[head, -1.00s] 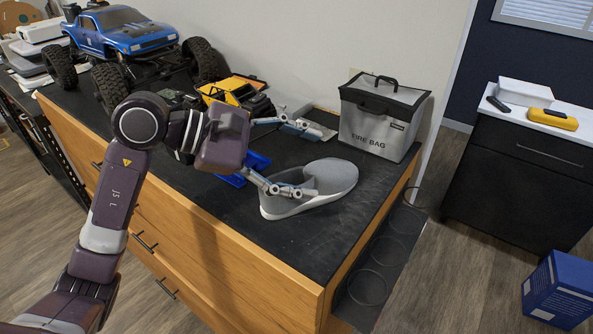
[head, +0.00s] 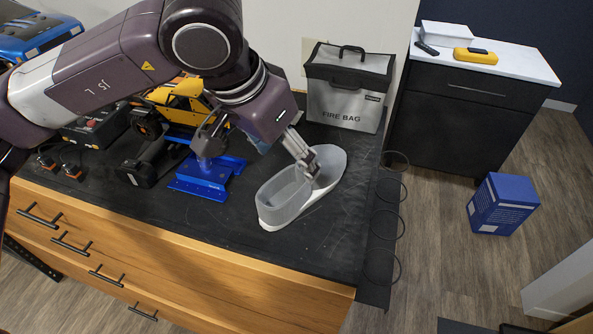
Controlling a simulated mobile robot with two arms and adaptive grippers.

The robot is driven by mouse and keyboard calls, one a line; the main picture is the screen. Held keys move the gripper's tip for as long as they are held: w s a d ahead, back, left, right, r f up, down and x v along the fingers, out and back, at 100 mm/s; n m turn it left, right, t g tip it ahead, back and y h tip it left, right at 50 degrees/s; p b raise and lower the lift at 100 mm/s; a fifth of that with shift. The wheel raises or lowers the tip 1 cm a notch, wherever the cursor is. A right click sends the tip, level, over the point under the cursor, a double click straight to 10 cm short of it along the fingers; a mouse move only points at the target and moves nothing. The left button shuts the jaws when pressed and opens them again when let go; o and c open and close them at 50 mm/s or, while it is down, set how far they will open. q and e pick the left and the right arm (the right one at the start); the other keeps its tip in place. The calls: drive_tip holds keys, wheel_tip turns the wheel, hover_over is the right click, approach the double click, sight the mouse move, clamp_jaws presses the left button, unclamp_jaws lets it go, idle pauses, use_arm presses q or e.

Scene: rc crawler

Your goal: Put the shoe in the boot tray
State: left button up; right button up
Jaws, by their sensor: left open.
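The light grey and white shoe (head: 333,165) lies on the dark bench top near its right edge, its open heel toward the front left. My left gripper (head: 258,163) is open and empty above the bench. One finger hangs over or at the middle of the shoe, and I cannot tell if it touches. The other finger is left of the shoe, above a blue stand. I cannot make out a boot tray for certain. A dark flat piece (head: 465,327) on the floor is cut off at the bottom edge. My right gripper is not in view.
A grey fire bag (head: 345,98) stands behind the shoe. The blue stand (head: 213,178), a yellow crawler (head: 170,98) and black gear crowd the left. Several wire rings (head: 380,265) line the bench's right side. A blue box (head: 502,205) stands on open floor.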

sight(297, 178)
use_arm(q)
drive_tip(key=p+x, duration=0.1)
drive_tip(key=x, duration=0.1)
drive_tip(key=p+x, duration=0.1)
drive_tip(key=x, duration=0.1)
drive_tip(key=s+p+x, duration=0.1)
drive_tip(key=x, duration=0.1)
drive_tip(key=shift+w+d+f, duration=0.1)
drive_tip(key=shift+w+f, duration=0.1)
drive_tip(key=shift+f, duration=0.35)
drive_tip(key=shift+w+d+f, duration=0.1)
drive_tip(key=shift+d+f, duration=0.05)
drive_tip(key=shift+f, duration=0.2)
drive_tip(key=shift+c, duration=0.5)
drive_tip(key=c, duration=0.7)
drive_tip(key=shift+r, duration=0.1)
drive_tip(key=c, duration=0.7)
drive_tip(key=shift+c, duration=0.2)
drive_tip(key=shift+r, duration=0.1)
